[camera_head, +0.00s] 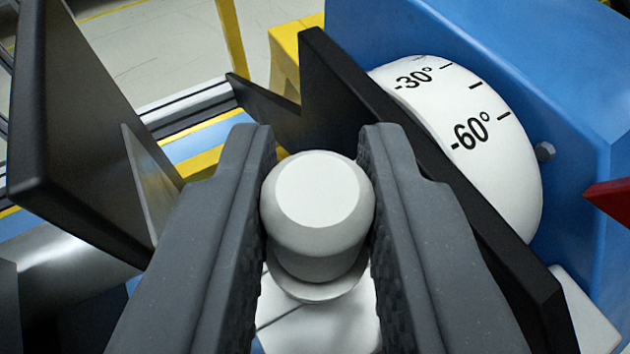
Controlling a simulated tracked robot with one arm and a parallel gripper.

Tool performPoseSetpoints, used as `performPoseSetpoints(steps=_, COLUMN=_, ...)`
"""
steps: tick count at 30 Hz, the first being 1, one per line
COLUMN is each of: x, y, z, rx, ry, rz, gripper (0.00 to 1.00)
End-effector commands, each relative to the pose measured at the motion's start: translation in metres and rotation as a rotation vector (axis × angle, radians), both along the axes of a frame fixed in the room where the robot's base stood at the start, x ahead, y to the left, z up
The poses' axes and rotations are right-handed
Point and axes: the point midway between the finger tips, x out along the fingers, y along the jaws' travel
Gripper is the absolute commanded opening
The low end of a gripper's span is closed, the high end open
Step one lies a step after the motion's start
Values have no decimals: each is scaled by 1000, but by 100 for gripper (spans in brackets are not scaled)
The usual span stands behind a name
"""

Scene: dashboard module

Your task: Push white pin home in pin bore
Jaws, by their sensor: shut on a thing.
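The white pin (318,205) has a rounded, flat-topped head and fills the space between the two dark grey fingers of my gripper (317,190). My gripper is shut on the pin's head, with a finger on its left and right sides. A wider white collar or rim shows just below the head, and a white surface with a thin dark line lies under it. The pin bore is not visible; the pin and fingers hide what is beneath, so I cannot tell how deep the pin sits.
A white dial (480,135) marked -30° and -60° is on a blue housing (560,70) at the right. A black bar (440,200) runs diagonally close beside the right finger. A black plate (70,130) stands at the left. A red part (612,198) shows at the right edge.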

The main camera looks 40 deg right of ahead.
Motion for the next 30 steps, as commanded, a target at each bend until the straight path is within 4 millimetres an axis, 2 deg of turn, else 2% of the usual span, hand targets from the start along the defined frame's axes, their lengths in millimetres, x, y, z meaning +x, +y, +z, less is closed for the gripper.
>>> performPoseSetpoints(steps=14, x=0, y=0, z=-11, rx=0, ry=0, rz=0, gripper=0)
performPoseSetpoints(steps=15, x=0, y=0, z=-10, rx=0, ry=0, rz=0, gripper=29)
performPoseSetpoints(steps=17, x=0, y=0, z=-10, rx=1, ry=1, rz=0, gripper=46)
performPoseSetpoints(steps=30, x=-5, y=5, z=-9, rx=2, ry=1, rz=1, gripper=46)
